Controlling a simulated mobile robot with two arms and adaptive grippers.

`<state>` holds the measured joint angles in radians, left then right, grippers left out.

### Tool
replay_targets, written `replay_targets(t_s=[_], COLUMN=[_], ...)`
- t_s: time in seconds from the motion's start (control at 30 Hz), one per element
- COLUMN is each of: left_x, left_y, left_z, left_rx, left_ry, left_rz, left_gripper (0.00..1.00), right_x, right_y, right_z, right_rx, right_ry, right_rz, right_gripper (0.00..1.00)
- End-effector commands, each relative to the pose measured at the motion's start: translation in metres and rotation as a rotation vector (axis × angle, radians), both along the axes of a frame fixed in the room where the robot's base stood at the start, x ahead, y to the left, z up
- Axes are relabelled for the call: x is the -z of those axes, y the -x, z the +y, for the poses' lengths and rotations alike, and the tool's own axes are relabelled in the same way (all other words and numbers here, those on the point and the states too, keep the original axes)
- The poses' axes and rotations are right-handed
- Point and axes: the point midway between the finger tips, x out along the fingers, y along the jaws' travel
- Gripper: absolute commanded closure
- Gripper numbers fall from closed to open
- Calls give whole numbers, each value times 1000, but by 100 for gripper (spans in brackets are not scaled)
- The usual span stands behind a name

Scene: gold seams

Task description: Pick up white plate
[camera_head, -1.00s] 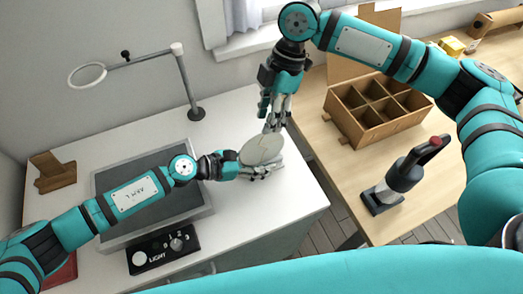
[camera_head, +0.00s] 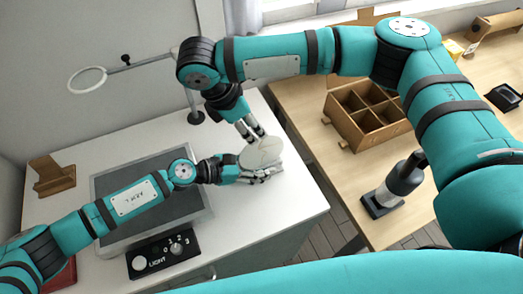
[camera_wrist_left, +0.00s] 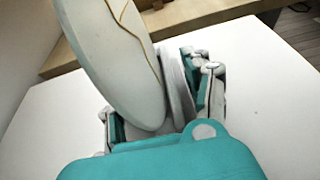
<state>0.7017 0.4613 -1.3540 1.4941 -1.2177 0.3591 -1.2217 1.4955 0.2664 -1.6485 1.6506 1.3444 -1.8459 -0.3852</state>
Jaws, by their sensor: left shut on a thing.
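The white plate (camera_head: 262,153) is tilted above the white table, at the end of my left gripper. In the left wrist view the plate (camera_wrist_left: 108,58) is a large pale disc with a thin gold seam, standing steeply on edge. My left gripper (camera_head: 266,174) is shut on it at its lower edge. A thin grey-white piece (camera_wrist_left: 176,88) shows between the fingers; I cannot tell if it is part of the plate. My right gripper (camera_head: 252,133) is at the plate's upper left edge; its fingertips are partly hidden, so contact and opening are unclear.
A dark panel (camera_head: 112,178) in a pale frame lies under my left arm, with a black LIGHT control box (camera_head: 160,252) in front. A ring on a stand (camera_head: 88,80) rises behind. A divided wooden box (camera_head: 362,130) and a dark tool (camera_head: 398,182) stand on the wooden table.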

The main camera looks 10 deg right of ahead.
Motion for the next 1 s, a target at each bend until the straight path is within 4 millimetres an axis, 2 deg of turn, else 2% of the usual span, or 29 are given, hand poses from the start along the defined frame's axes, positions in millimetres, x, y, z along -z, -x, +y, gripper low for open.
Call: replay_targets(t_s=[0.4, 0.67, 0.93, 1.0], left_x=[3, 3, 3, 3], left_y=[2, 2, 2, 2], left_z=[0, 0, 0, 0], left_rx=[3, 4, 4, 4], left_ry=[-5, -5, -5, -5], left_rz=[2, 2, 2, 2], left_gripper=[86, 86, 86, 86], right_x=[46, 49, 48, 48], right_y=[4, 3, 3, 3], right_z=[-22, -22, -22, -22], right_rx=[2, 1, 0, 0], right_ry=[0, -1, -1, -1], right_rz=[1, 0, 0, 0], right_gripper=[62, 62, 96, 100])
